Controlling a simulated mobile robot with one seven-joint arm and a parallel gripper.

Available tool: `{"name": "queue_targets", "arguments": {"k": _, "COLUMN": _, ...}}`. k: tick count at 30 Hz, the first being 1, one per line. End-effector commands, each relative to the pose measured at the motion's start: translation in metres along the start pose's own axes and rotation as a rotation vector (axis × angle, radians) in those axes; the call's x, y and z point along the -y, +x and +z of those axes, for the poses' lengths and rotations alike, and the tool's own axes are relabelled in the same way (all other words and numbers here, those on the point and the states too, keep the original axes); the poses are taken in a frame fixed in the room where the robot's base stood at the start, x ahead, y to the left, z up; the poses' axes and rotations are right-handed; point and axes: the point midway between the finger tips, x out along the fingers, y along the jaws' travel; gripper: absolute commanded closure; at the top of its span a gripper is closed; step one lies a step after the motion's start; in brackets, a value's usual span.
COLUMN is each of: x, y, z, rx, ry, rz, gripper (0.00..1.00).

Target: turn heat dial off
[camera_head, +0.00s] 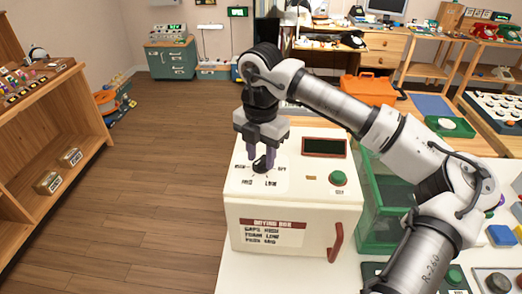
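The heat dial (260,166) is a small black knob on the left of the top face of a cream drying box (250,212). Small printed labels surround the dial; the right one seems to read OFF and the front right one LOW. My gripper (262,157) points down right over the dial. Its two purple-grey fingers stand apart, with their tips at or beside the knob and partly hiding it. I cannot tell whether they press on it. The dial's exact pointing direction is also unclear.
The box top also bears a dark display (324,147) and a green button (338,178); a red handle (336,242) is on its front right. A green clear-sided case (380,215) stands close on the right. A wooden shelf (75,125) is at left, with open floor between.

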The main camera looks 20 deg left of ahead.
Motion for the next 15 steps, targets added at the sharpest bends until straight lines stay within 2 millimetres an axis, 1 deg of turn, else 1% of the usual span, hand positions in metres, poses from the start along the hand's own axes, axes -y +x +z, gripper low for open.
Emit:
{"name": "queue_targets", "arguments": {"k": 7, "x": 0.0, "y": 0.0011, "z": 0.0001, "rx": 0.0, "ry": 0.0, "rz": 0.0, "gripper": 0.65}}
{"name": "queue_targets", "arguments": {"k": 8, "x": 0.0, "y": 0.0011, "z": 0.0001, "rx": 0.0, "ry": 0.0, "rz": 0.0, "gripper": 0.67}}
{"name": "queue_targets", "arguments": {"k": 15, "x": 0.0, "y": 0.0008, "z": 0.0001, "rx": 0.0, "ry": 0.0, "rz": 0.0, "gripper": 0.99}}
